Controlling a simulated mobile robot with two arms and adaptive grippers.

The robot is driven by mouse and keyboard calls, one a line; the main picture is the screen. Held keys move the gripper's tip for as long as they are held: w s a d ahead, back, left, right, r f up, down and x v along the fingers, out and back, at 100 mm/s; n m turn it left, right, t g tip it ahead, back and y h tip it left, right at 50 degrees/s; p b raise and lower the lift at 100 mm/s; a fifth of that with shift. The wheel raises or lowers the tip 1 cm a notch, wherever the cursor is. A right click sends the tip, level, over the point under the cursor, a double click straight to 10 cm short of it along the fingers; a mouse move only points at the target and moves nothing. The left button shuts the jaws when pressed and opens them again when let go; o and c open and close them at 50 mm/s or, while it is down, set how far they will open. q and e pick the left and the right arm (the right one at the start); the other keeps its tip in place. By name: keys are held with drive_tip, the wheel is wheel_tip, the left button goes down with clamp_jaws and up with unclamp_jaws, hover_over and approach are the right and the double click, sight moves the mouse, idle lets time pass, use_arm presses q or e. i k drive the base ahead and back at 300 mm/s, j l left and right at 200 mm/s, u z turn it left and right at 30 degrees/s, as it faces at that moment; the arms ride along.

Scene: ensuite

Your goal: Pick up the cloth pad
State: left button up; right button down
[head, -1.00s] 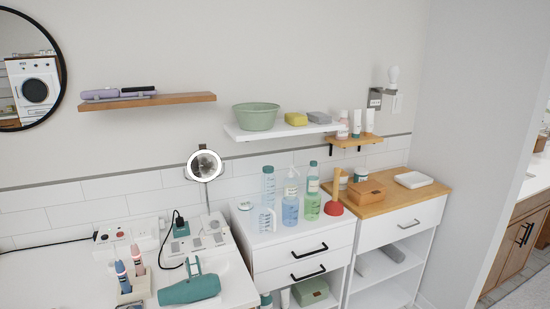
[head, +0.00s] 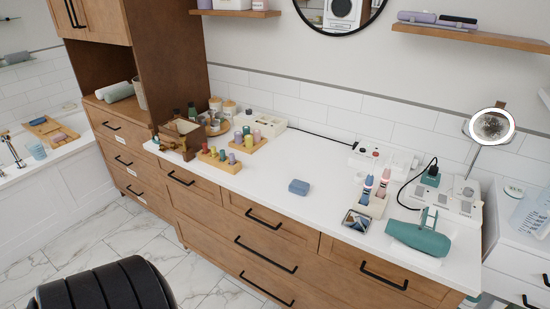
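A small blue-grey block with rounded edges (head: 299,187), which looks like the cloth pad, lies flat on the white countertop (head: 270,215), near the middle of the counter. Nothing touches it and its top is uncovered. Neither of my grippers shows in the head view.
To the pad's right stand a holder with two toothbrush-like items (head: 372,203), a small picture-topped box (head: 356,221) and a teal hair dryer (head: 420,236). To its left are coloured pegs on a wooden rack (head: 220,160) and a wooden box (head: 182,138). The counter around the pad is clear.

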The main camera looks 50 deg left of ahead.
sight(298, 187)
drive_tip(key=u, duration=1.3)
